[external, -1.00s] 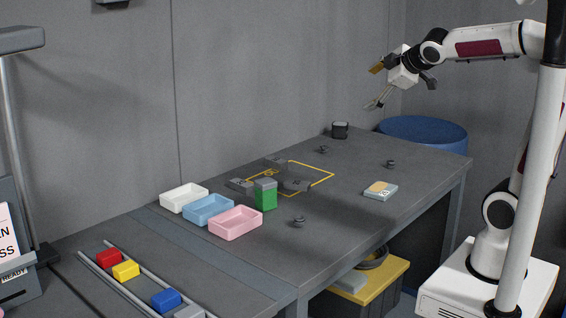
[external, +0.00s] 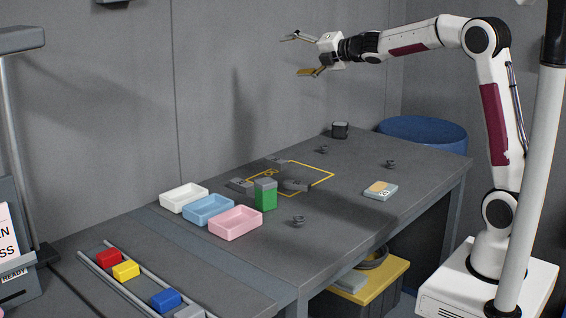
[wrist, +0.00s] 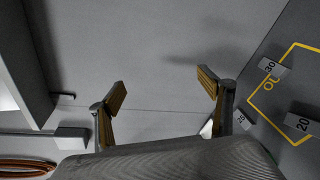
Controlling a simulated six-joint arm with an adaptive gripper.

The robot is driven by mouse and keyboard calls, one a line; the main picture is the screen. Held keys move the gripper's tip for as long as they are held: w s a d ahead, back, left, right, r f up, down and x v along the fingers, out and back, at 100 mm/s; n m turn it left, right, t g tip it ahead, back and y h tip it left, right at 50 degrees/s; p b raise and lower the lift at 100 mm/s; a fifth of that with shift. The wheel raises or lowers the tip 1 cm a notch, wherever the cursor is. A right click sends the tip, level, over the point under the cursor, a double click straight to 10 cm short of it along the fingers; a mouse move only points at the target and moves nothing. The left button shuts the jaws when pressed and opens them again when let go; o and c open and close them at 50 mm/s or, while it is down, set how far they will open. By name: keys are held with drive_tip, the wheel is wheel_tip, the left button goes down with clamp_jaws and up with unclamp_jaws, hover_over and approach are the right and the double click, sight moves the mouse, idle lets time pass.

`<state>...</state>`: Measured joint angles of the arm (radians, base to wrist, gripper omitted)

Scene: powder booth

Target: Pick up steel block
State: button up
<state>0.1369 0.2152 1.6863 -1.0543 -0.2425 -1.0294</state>
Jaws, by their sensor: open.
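No block is marked as steel, so I cannot tell for sure which one it is. A plain grey block (external: 189,312) lies at the near end of the rails, partly cut off by the bottom edge. Several grey blocks, one of them here (external: 296,185), stand around the yellow outline on the table; in the wrist view they carry numbers, such as the 20 block (wrist: 303,122) and the 30 block (wrist: 272,68). My gripper (external: 292,55) is open and empty, high above the table; its spread fingers (wrist: 162,84) also show in the wrist view.
White (external: 184,197), blue (external: 208,209) and pink (external: 236,223) trays stand beside a green block (external: 266,197) with a grey top. Red, yellow and blue blocks lie on the rails. Small dark knobs and a labelled pad (external: 380,190) sit on the right half, otherwise mostly clear.

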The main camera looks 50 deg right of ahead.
drive_tip(key=w+a+f+n+y, duration=0.4)
drive_tip(key=w+f+n, duration=0.1)
drive_tip(key=w+n, duration=0.25)
drive_tip(key=n+g+y, duration=0.6)
drive_tip(key=n+g, duration=0.5)
drive_tip(key=n, duration=0.7)
approach(242, 186)
drive_tip(key=shift+w+d+f, duration=0.3)
drive_tip(key=shift+w+d, duration=0.2)
drive_tip(key=shift+w, duration=0.15)
drive_tip(key=shift+x, duration=0.85)
drive_tip(key=shift+w+a+f, duration=0.15)
drive_tip(key=shift+w+a, duration=0.1)
drive_tip(key=shift+a, duration=0.1)
